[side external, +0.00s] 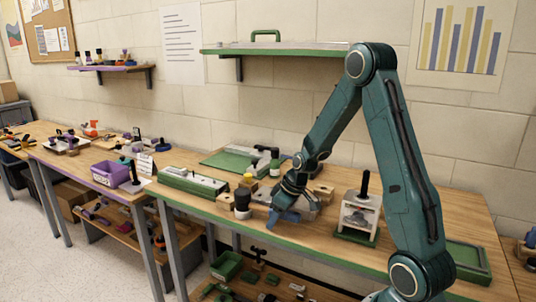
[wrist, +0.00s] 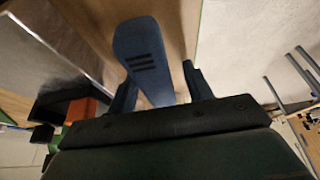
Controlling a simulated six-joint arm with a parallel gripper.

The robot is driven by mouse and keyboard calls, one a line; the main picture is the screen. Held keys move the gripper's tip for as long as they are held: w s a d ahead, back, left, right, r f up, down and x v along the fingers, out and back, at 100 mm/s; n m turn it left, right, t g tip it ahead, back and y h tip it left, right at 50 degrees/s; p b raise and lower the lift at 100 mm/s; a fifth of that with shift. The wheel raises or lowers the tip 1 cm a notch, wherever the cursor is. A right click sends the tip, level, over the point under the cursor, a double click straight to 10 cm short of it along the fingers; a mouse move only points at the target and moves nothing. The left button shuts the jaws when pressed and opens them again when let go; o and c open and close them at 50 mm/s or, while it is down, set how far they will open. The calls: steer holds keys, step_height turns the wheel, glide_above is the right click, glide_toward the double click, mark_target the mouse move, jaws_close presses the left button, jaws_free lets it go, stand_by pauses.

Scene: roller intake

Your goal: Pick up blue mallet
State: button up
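The blue mallet (wrist: 146,58) shows in the wrist view as a long, rounded blue part with dark stripes, between my two fingers. My gripper (wrist: 160,80) is open around it, with a visible gap between the blue part and the right finger. In the side external view my gripper (side external: 286,201) is low over the front edge of the workbench, and a blue piece (side external: 284,217) shows just under it. The rest of the mallet is hidden by the gripper, and I cannot tell how it lies.
A black-topped cylinder (side external: 242,201) stands close left of my gripper. A white stand with a black handle (side external: 360,215) is to the right. A green-and-white box (side external: 193,182) lies at left, and a green tray (side external: 467,262) at far right. A shelf (side external: 275,49) hangs above.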

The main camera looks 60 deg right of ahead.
jaws_close()
steer(key=shift+r, duration=0.2)
steer(key=shift+w+r, duration=0.1)
steer(key=shift+r, duration=0.7)
step_height(320, 180, up, 18)
steer(key=shift+d+r, duration=0.1)
stand_by(0.5)
